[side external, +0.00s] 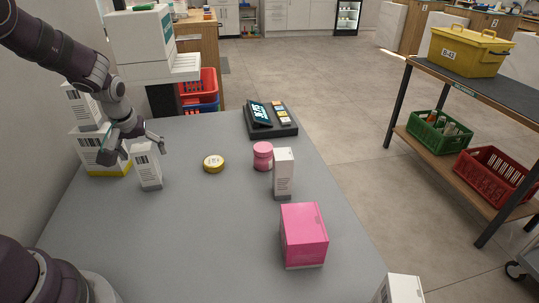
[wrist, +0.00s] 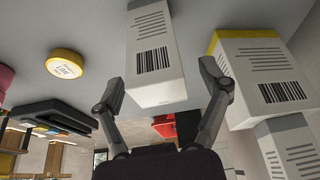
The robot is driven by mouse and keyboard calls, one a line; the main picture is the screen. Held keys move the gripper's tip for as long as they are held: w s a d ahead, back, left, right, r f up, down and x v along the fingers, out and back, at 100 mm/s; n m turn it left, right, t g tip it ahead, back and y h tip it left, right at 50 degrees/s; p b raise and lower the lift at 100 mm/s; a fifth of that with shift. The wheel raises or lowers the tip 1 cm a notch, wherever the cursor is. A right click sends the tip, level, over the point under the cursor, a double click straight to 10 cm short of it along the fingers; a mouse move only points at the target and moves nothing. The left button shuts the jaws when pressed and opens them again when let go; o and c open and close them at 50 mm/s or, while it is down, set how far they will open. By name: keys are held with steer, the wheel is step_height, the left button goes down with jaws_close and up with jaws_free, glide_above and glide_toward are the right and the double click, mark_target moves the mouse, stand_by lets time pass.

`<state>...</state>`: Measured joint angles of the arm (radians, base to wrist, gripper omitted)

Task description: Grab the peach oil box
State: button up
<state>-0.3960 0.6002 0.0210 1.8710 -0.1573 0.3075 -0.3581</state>
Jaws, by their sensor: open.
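My gripper (side external: 135,150) is open at the left of the grey counter. A small upright white box (side external: 148,172) with a barcode stands at its fingers. In the wrist view, this white box (wrist: 155,50) shows between the two spread fingers of my gripper (wrist: 165,85), with a gap on each side. No box shows a readable peach oil name, so I cannot tell which one it is. A pink box (side external: 303,236) stands at the front right of the counter. Another tall white box (side external: 284,172) stands behind it.
White boxes with a yellow-edged one (side external: 88,157) are stacked beside my gripper, close on the left; they also show in the wrist view (wrist: 258,75). A yellow round tin (side external: 213,164), pink jar (side external: 263,156) and black terminal (side external: 271,120) stand further right. The counter's front middle (side external: 205,245) is clear.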

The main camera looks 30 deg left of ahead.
steer(key=shift+w+a+f, duration=0.15)
steer(key=shift+f, duration=0.35)
steer(key=shift+r, duration=0.1)
steer(key=c, duration=1.2)
